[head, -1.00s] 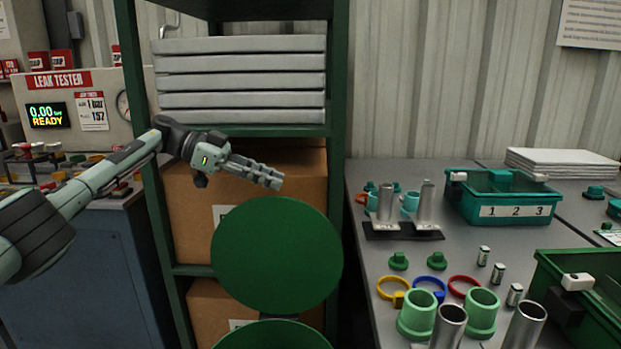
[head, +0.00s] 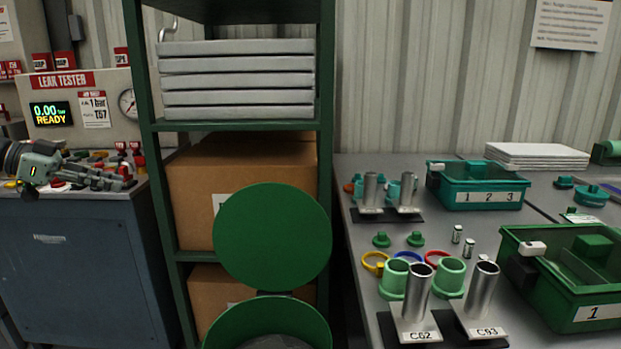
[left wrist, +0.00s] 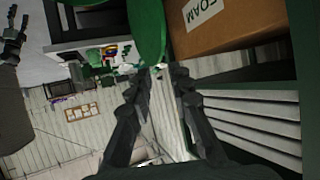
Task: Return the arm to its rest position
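My left gripper (head: 103,180) is at the far left of the head view, in front of the leak tester bench. In the left wrist view its two dark fingers (left wrist: 161,82) stand apart with nothing between them, so it is open and empty. A second dark gripper, which I take for my right one (left wrist: 17,25), shows small at the upper left of the left wrist view. Its two prongs look apart and I see nothing in them. It is out of the head view.
A green shelf rack (head: 325,200) holds grey panels (head: 238,80) and cardboard boxes (head: 190,195). A round green lid (head: 272,238) stands before it. The leak tester (head: 60,82) sits on a blue cabinet (head: 85,260). The right table (head: 345,215) carries bins, rings and metal tubes.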

